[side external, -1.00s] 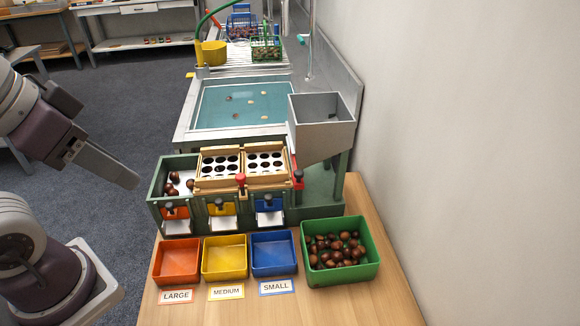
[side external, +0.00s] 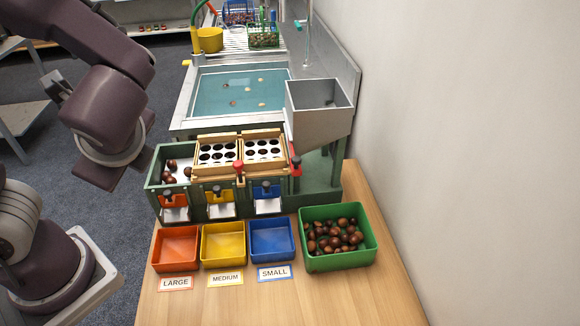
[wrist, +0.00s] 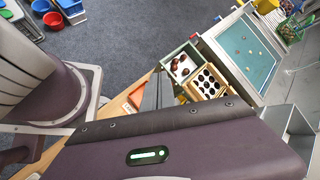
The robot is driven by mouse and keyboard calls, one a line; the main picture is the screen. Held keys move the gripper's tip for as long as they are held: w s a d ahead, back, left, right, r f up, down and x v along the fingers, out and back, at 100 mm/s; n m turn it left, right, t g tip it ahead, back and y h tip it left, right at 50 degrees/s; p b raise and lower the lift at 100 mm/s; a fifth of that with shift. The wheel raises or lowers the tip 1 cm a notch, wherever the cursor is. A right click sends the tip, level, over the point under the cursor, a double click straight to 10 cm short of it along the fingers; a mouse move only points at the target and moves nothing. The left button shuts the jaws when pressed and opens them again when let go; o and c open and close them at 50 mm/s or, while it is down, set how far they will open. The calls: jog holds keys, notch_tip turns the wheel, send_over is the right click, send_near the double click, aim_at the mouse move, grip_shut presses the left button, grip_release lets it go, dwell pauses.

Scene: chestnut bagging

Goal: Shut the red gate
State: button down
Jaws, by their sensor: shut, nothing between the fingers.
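My gripper (side external: 101,177) is to the left of the sorter, above the floor side, well away from the gate and touching nothing. In the wrist view its grey fingers (wrist: 158,91) are together and empty. The gate cannot be made out in the wrist view.
The green sorter has wooden sieve trays (side external: 217,153), a red knob (side external: 238,166) and orange, yellow and blue chutes. Orange (side external: 175,265), yellow (side external: 222,261) and blue (side external: 271,256) bins stand in front. A green crate of chestnuts (side external: 315,265) stands at right, near the wall.

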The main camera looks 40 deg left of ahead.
jog(key=w+d+m+t+y, duration=0.2)
jog(key=w+d+m+t, duration=0.15)
jog(key=w+m, duration=0.2)
jog(key=m+t+h, duration=0.6)
jog(key=m+t, duration=0.3)
jog(key=m, duration=0.4)
send_near(294, 163)
jog(key=x, duration=0.7)
jog(key=shift+d, duration=0.1)
jog(key=w+a, duration=0.4)
jog(key=shift+a+r, duration=0.1)
jog(key=shift+r, duration=0.05)
